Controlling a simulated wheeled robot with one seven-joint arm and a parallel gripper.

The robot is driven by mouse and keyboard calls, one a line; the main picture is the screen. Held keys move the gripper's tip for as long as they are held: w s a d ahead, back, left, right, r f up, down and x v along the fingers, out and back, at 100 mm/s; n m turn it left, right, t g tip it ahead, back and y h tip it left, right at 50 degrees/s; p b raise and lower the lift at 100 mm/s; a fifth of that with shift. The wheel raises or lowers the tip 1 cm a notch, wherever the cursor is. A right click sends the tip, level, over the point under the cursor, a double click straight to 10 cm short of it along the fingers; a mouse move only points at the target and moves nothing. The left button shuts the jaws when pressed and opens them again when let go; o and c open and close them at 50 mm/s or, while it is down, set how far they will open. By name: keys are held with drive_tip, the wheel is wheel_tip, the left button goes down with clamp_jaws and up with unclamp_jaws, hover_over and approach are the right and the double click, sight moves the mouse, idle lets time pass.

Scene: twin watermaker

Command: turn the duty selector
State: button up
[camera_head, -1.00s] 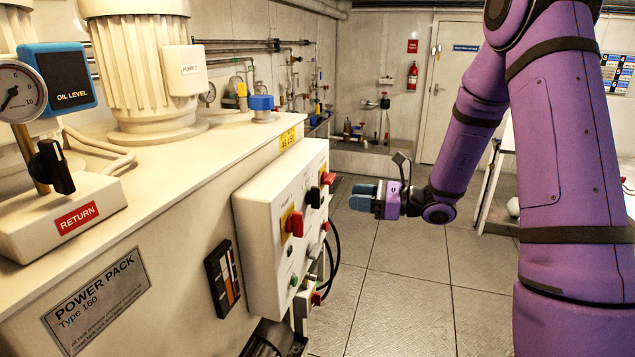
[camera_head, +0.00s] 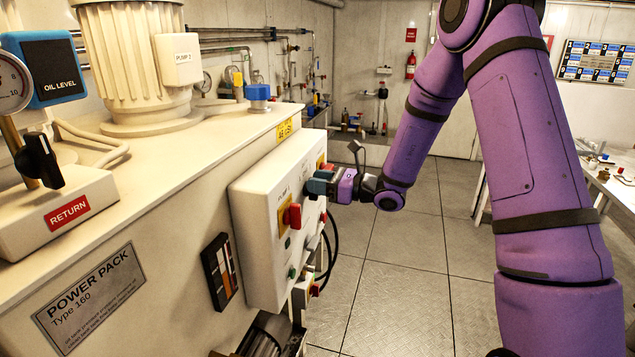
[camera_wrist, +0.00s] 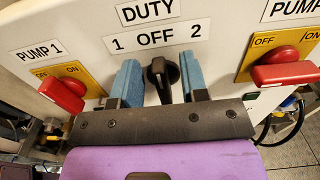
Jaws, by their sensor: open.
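The duty selector (camera_wrist: 160,76) is a black knob on the white control box, under a DUTY label with the marks 1, OFF and 2. In the wrist view its pointer stands about upright, toward OFF. My gripper (camera_wrist: 156,84) is open, with one blue finger on each side of the knob. I see a gap between the knob and each finger. In the head view my gripper (camera_head: 318,184) is at the face of the control box (camera_head: 255,240), and the selector is hidden behind it.
The red PUMP 1 switch (camera_wrist: 64,92) is just left of my fingers and another red pump switch (camera_wrist: 285,68) is to the right. A black cable (camera_head: 334,245) hangs by the box. The floor (camera_head: 400,270) on the right is open.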

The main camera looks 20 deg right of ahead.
drive_tip(key=shift+w+a, duration=0.1)
drive_tip(key=shift+a, duration=0.1)
clamp_jaws()
drive_tip(key=shift+n, duration=0.3)
drive_tip(key=n, duration=0.2)
drive_tip(key=s+n, duration=0.1)
drive_tip(key=n, duration=0.1)
drive_tip(key=shift+a+f, duration=0.1)
drive_tip(key=shift+a, duration=0.2)
drive_tip(key=shift+s+a+f+n, duration=0.1)
drive_tip(key=shift+s+f+n, duration=0.05)
drive_tip(key=shift+n, duration=0.9)
drive_tip(key=shift+s+a+f+n, duration=0.1)
drive_tip(key=shift+n, duration=0.95)
